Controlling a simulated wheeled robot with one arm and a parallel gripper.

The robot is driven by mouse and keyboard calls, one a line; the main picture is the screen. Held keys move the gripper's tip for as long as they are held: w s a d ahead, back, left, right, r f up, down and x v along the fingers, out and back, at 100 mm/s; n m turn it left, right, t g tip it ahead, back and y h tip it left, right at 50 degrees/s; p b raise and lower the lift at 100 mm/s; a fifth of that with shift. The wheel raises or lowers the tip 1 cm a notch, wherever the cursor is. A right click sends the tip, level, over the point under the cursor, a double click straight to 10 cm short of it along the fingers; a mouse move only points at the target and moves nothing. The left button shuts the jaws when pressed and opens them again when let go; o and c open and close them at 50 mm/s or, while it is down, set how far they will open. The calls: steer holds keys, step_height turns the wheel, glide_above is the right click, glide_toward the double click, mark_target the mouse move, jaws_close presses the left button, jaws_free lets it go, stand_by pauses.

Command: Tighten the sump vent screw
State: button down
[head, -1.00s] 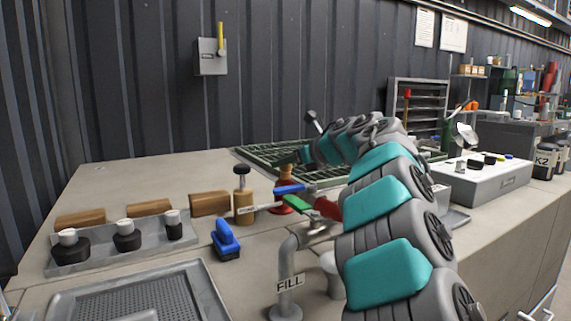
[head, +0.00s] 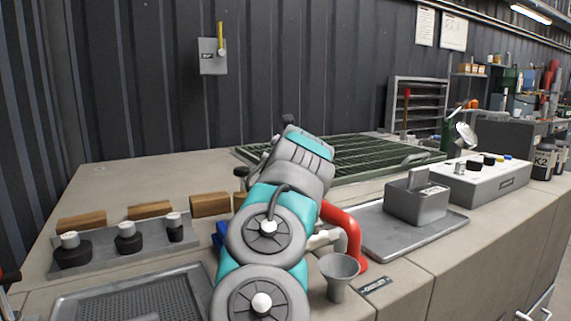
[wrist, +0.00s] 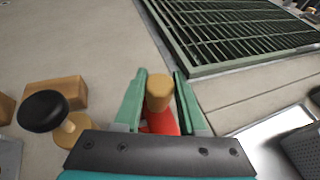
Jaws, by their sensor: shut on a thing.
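In the wrist view the two green fingers of my gripper (wrist: 159,82) stand on both sides of a tan, brass-coloured cylindrical knob (wrist: 159,90) above a red part (wrist: 160,123), and are shut on it. I cannot read a label that marks it as the sump vent screw. In the head view my arm hides the gripper and the knob. A black knob on a brass-coloured post (wrist: 45,112) stands to the left of my gripper in the wrist view, apart from it.
A green grate (head: 380,152) lies behind. A red pipe (head: 348,232) and a grey funnel (head: 339,270) stand right of my arm. A grey tray (head: 400,243) holds a grey box (head: 416,205). Wooden blocks (head: 80,221) and a rack with black knobs (head: 100,262) are left.

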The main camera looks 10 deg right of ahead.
steer(key=shift+d+m+h, duration=0.1)
steer(key=shift+m+h, duration=1)
steer(key=shift+h, duration=0.1)
steer(key=shift+m+g+h, duration=0.6)
steer(key=shift+m+h, duration=0.6)
steer(key=shift+h, duration=0.2)
steer(key=shift+m+g+h, duration=0.5)
steer(key=shift+m+h, duration=0.4)
steer(key=shift+c, duration=2.4)
jaws_free()
steer(key=v, duration=0.8)
steer(key=shift+b, duration=0.35)
steer(key=shift+w, duration=0.1)
